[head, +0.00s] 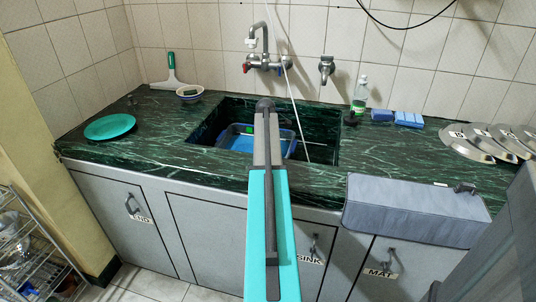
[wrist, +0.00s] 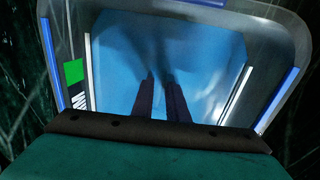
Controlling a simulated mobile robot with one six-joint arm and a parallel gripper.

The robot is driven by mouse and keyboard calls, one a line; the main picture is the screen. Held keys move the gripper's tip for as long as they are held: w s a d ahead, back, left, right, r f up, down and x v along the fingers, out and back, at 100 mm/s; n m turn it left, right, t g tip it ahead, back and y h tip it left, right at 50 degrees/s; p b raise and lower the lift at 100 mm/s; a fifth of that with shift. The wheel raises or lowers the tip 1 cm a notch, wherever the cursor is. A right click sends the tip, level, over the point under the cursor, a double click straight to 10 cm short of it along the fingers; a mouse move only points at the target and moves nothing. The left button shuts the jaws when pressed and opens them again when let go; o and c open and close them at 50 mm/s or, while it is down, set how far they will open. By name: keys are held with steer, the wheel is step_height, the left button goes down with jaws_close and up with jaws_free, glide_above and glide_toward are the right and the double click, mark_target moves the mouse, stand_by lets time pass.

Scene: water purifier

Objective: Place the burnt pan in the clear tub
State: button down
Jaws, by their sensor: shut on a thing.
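The clear tub (head: 225,137), with blue edges and a blue inside, sits in the sink. It fills much of the wrist view (wrist: 262,32), where its floor or contents look bright blue. My gripper (wrist: 160,78) points down into the tub area, its two dark fingers close together over the blue. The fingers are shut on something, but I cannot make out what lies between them. In the head view my arm hides the gripper and part of the tub. I cannot identify the burnt pan in either view.
A bottle (head: 360,94), blue sponges (head: 408,119) and metal discs (head: 470,146) stand at right. The tap (head: 262,45) and a thin white hose (head: 289,80) are by the sink.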

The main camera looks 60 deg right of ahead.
steer(key=c, duration=1.7)
jaws_free()
steer(key=shift+c, duration=0.2)
steer(key=shift+r, duration=0.1)
step_height(320, 180, up, 12)
steer(key=a, duration=0.2)
steer(key=shift+s+p, duration=0.4)
steer(key=shift+p, duration=0.05)
steer(key=shift+a, duration=0.1)
